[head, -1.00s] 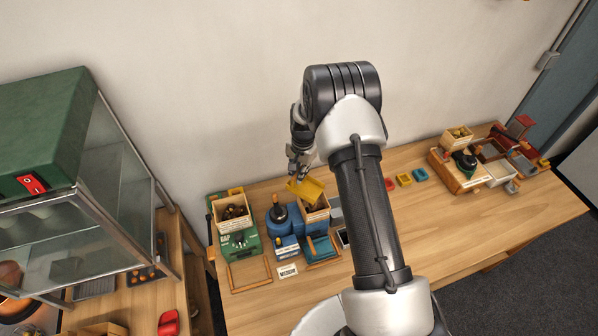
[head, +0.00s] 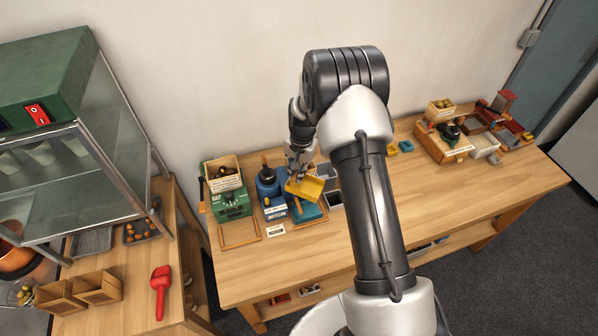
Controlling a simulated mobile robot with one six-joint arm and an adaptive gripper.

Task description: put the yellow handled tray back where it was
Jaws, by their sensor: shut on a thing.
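The yellow handled tray (head: 308,188) hangs from my gripper (head: 298,172) in the head view, with its open side partly facing the camera. My gripper is shut on the tray at its upper left end. The tray is above the blue machine and the teal tray (head: 308,213) on the wooden table, and it hides part of them. The gap between tray and table cannot be judged well.
A green box machine (head: 232,203) with a wooden hopper stands left of the blue machine (head: 268,184). Grey bins (head: 327,170) are just right of the tray. Another wooden station (head: 443,142) stands at the far right.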

